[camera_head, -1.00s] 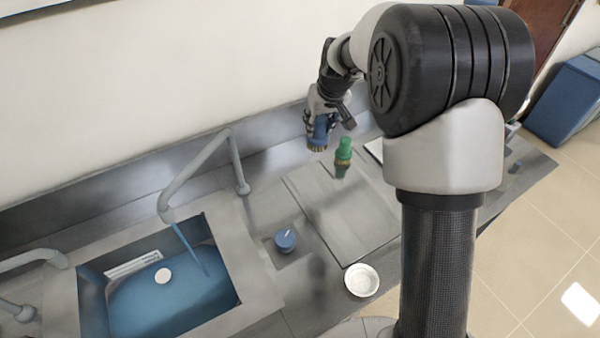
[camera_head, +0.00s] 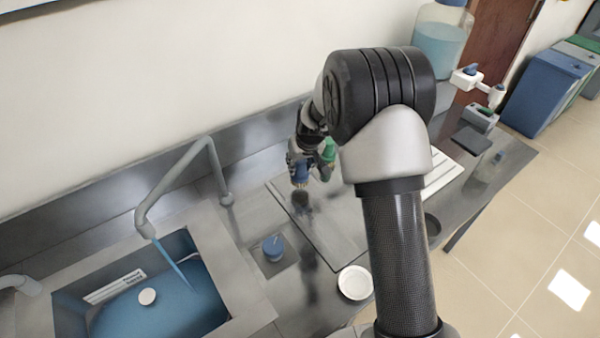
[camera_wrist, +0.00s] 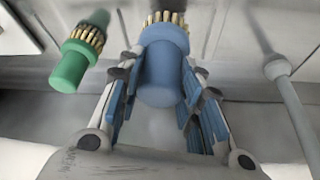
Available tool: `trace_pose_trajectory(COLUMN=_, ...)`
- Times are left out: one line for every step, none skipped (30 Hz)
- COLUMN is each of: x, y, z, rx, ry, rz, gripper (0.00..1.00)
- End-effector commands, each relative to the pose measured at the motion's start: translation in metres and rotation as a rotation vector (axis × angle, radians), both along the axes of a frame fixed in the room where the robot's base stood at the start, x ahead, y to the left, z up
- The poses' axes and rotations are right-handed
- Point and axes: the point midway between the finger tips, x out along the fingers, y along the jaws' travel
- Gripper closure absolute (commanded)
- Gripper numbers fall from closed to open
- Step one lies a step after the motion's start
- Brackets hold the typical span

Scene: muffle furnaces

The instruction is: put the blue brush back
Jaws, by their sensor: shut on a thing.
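The blue brush (camera_wrist: 162,72) is held between the fingers of my gripper (camera_wrist: 163,95) in the wrist view, its tan bristles pointing away from the palm. In the head view, my gripper (camera_head: 301,160) holds the blue brush (camera_head: 300,174) bristles down over the back left part of a grey board. Whether the bristles touch the board I cannot tell. A green brush (camera_head: 328,151) is just right of my gripper, partly hidden by it. The green brush (camera_wrist: 72,68) also shows left of the fingers in the wrist view, apart from them.
A sink (camera_head: 242,300) with blue water and a tall faucet (camera_head: 180,175) lies left. A blue round knob-like thing (camera_head: 273,248) sits left of the board (camera_head: 335,240), a white bowl (camera_head: 355,283) in front. A tank (camera_head: 440,45) and bottle-like items stand at the back right.

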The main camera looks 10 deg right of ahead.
Motion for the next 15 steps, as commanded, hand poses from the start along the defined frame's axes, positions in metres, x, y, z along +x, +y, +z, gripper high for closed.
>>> trace_pose_trajectory(x=-0.001, y=0.0, z=-0.01, rx=0.0, ry=0.004, rz=-0.001, gripper=0.89)
trace_pose_trajectory(x=-0.001, y=0.0, z=-0.015, rx=0.0, ry=0.004, rz=-0.002, gripper=0.89)
trace_pose_trajectory(x=-0.001, y=0.0, z=-0.022, rx=0.001, ry=0.004, rz=-0.001, gripper=0.89)
trace_pose_trajectory(x=-0.001, y=0.0, z=-0.027, rx=0.001, ry=0.004, rz=-0.001, gripper=0.89)
trace_pose_trajectory(x=-0.001, y=0.0, z=-0.031, rx=0.0, ry=0.004, rz=0.0, gripper=0.89)
trace_pose_trajectory(x=-0.001, y=0.0, z=-0.035, rx=0.0, ry=0.003, rz=0.0, gripper=0.89)
trace_pose_trajectory(x=-0.001, y=0.0, z=-0.037, rx=0.0, ry=0.002, rz=0.0, gripper=0.89)
trace_pose_trajectory(x=0.0, y=0.0, z=-0.037, rx=0.0, ry=0.001, rz=0.0, gripper=0.89)
trace_pose_trajectory(x=0.0, y=0.0, z=-0.037, rx=0.0, ry=0.0, rz=0.0, gripper=0.89)
trace_pose_trajectory(x=0.0, y=0.0, z=-0.036, rx=0.0, ry=0.0, rz=0.0, gripper=0.89)
trace_pose_trajectory(x=0.0, y=0.0, z=-0.036, rx=0.0, ry=0.0, rz=0.0, gripper=0.89)
trace_pose_trajectory(x=0.0, y=0.0, z=-0.036, rx=0.0, ry=0.0, rz=0.0, gripper=0.89)
trace_pose_trajectory(x=0.0, y=0.0, z=-0.036, rx=0.0, ry=0.0, rz=0.0, gripper=0.89)
trace_pose_trajectory(x=0.0, y=0.0, z=-0.036, rx=0.0, ry=0.0, rz=0.0, gripper=0.89)
trace_pose_trajectory(x=0.0, y=0.0, z=-0.036, rx=0.0, ry=0.0, rz=0.0, gripper=0.89)
